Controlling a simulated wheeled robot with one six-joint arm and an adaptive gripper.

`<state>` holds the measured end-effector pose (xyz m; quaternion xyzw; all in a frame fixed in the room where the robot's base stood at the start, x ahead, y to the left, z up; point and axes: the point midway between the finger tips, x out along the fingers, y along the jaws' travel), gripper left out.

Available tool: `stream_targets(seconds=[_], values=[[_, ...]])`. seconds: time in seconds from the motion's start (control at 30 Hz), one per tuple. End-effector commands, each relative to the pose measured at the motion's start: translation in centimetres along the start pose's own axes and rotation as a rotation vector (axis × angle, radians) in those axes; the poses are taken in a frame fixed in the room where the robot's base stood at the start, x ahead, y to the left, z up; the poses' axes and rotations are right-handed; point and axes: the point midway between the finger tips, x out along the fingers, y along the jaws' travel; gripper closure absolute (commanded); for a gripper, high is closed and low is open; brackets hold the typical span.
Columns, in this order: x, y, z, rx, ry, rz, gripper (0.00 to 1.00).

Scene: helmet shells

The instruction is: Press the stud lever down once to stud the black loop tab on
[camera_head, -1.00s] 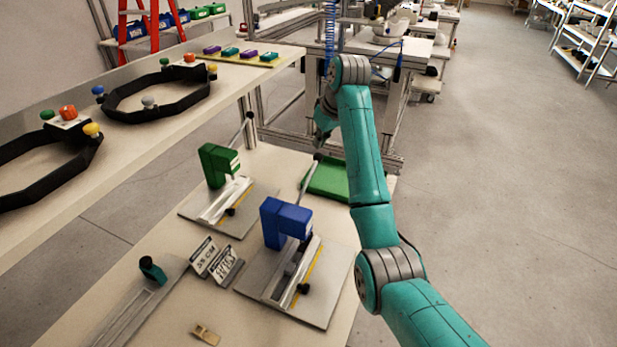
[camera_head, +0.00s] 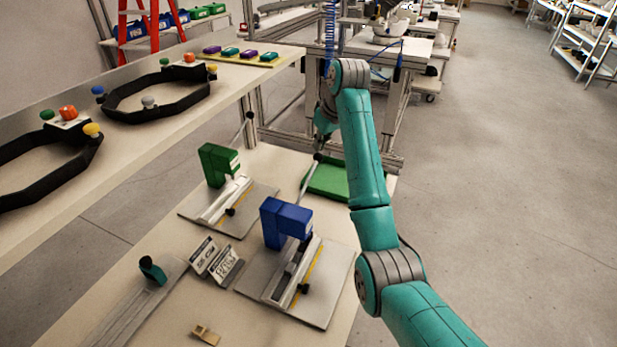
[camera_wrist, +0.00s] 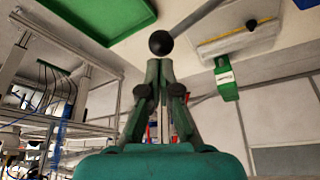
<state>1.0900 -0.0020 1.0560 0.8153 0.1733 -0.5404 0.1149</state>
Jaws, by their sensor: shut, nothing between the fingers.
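A blue press (camera_head: 285,220) stands on a metal plate (camera_head: 325,285), its lever (camera_head: 308,178) slanting up to a black ball knob (camera_head: 318,157). A green press (camera_head: 215,165) behind it has a similar raised lever with a black knob (camera_head: 249,115). In the wrist view my gripper (camera_wrist: 160,62) is shut and empty, its fingertips right by a black ball knob (camera_wrist: 160,42) on a grey rod, likely the blue press's. I cannot tell whether they touch. The head view shows my gripper (camera_head: 322,140) just above that knob, partly hidden. I cannot make out the black loop tab.
A green tray (camera_head: 328,180) lies behind the blue press. Labelled cards (camera_head: 215,262), a slide fixture (camera_head: 150,285) and a small tan piece (camera_head: 205,334) are in front. A raised shelf at left holds black bands (camera_head: 150,115) with coloured knobs.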

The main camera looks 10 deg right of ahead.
Motion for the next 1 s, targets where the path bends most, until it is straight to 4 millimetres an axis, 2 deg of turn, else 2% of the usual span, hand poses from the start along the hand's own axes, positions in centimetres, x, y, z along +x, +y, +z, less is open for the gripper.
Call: stream_targets(seconds=[1.0], values=[[2.5,0.0,1.1,0.000,-0.001,-0.001,1.00]])
